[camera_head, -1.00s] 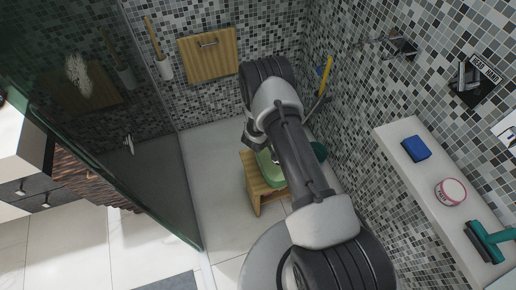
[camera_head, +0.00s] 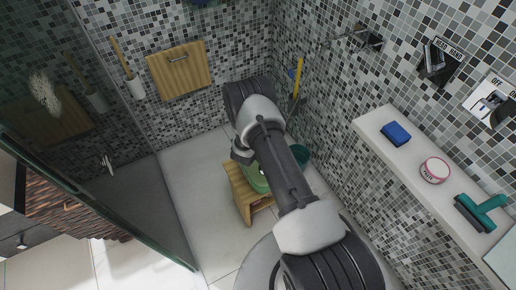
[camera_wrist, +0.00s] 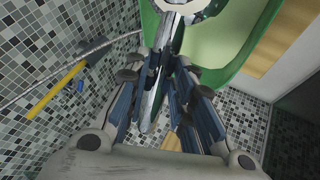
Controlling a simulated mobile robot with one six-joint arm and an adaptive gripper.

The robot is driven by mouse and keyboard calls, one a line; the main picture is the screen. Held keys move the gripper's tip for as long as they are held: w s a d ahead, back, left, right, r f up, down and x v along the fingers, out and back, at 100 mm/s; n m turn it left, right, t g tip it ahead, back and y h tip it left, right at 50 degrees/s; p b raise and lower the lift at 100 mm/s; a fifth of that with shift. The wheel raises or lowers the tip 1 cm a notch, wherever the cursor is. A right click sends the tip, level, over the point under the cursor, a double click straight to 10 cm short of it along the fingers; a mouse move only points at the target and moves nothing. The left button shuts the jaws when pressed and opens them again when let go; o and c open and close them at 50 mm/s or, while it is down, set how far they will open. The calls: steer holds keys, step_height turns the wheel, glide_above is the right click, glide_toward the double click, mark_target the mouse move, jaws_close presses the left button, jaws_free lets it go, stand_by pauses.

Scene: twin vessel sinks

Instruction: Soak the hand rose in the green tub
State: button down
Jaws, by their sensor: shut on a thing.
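The green tub (camera_head: 257,181) stands on a wooden stool (camera_head: 238,190), partly hidden behind my arm in the head view. In the wrist view the tub's green wall and pale inside (camera_wrist: 232,38) fill the upper middle. My gripper (camera_wrist: 172,72) is shut on the chrome hand rose (camera_wrist: 188,7), whose round head shows at the top edge, cut off by the frame. The head overlaps the tub's opening in this view; its height above the tub I cannot tell. In the head view my gripper (camera_head: 243,150) is mostly hidden by my arm.
A yellow-handled tool (camera_head: 298,78) leans by the tiled wall, with a dark green container (camera_head: 301,155) near the stool. A glass screen stands at left.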

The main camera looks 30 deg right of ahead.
steer(key=shift+f+b, duration=1.8)
steer(key=shift+f, duration=2.55)
stand_by(3.7)
